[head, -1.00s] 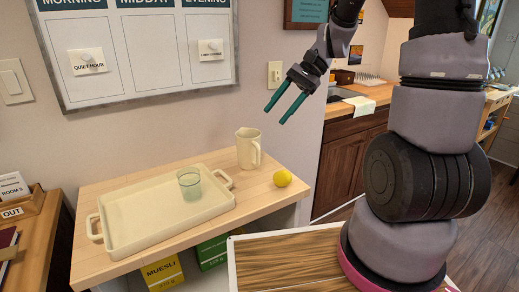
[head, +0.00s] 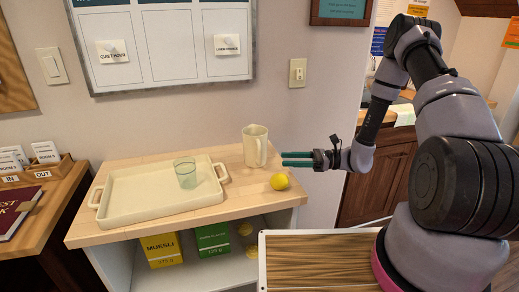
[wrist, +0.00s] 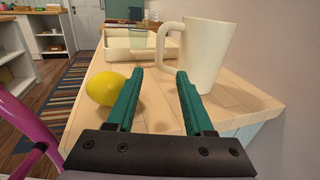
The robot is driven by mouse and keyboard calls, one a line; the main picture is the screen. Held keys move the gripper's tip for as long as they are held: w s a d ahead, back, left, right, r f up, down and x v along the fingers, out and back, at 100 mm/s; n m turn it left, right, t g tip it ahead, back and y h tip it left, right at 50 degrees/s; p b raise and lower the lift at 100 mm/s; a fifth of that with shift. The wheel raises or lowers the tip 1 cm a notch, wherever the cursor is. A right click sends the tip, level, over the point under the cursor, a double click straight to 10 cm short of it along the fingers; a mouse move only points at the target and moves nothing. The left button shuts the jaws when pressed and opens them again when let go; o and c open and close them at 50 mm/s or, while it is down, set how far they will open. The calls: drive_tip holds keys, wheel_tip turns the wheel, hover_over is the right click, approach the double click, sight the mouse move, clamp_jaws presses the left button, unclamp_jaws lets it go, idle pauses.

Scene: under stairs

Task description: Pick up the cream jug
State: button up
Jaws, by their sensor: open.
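A gap seems to remain between fingertips and jug.
A yellow lemon (head: 279,182) lies just in front of the fingers, close to the left finger in the wrist view (wrist: 107,88). A cream tray (head: 140,211) holding a glass (head: 186,173) stands left of the jug. The wall (head: 215,115) rises behind the tabletop.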

sight(259, 164)
drive_tip(key=a, duration=1)
drive_tip(key=shift+a, duration=0.15)
clamp_jaws()
drive_tip(key=shift+r, duration=0.1)
idle(1.1)
